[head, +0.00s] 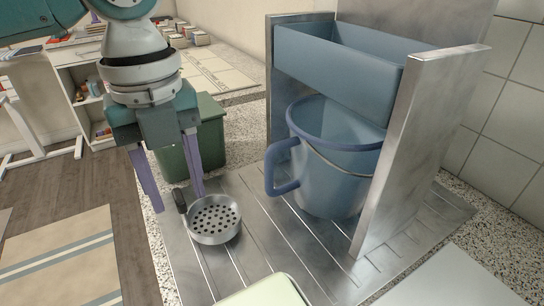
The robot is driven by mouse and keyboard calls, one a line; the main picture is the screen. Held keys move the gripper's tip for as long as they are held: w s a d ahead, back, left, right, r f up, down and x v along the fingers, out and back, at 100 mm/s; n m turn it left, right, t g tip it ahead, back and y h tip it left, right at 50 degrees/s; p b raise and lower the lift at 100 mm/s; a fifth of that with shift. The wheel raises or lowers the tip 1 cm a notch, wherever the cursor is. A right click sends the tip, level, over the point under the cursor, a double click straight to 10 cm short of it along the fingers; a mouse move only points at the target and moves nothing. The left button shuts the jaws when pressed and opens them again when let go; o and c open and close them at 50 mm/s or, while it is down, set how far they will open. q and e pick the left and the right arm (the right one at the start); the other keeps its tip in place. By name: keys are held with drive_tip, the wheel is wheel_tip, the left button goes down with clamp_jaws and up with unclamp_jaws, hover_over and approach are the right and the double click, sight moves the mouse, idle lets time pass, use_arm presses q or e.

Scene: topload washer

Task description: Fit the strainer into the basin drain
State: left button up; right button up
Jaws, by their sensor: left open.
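A round metal strainer (215,221) with a perforated face and a short dark handle (180,201) lies on the ribbed metal drainboard (255,262). My left gripper (177,201) is open and points down, its two purple fingers apart. In the picture the fingertips lie to either side of the strainer's handle, with the right one near the strainer's rim. I cannot tell whether either finger touches it. I cannot make out a basin drain in this view. My right gripper is not in view.
A blue bucket (335,183) with a side handle stands right of the strainer, under a blue-grey trough (340,71) between upright metal panels (415,140). A green bin (203,135) stands behind the left gripper. A pale green edge (268,292) shows at the front.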

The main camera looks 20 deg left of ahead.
sight(187, 226)
use_arm(q)
wheel_tip(187, 226, down, 5)
drive_tip(key=shift+a, duration=0.1)
clamp_jaws()
idle(0.4)
idle(0.4)
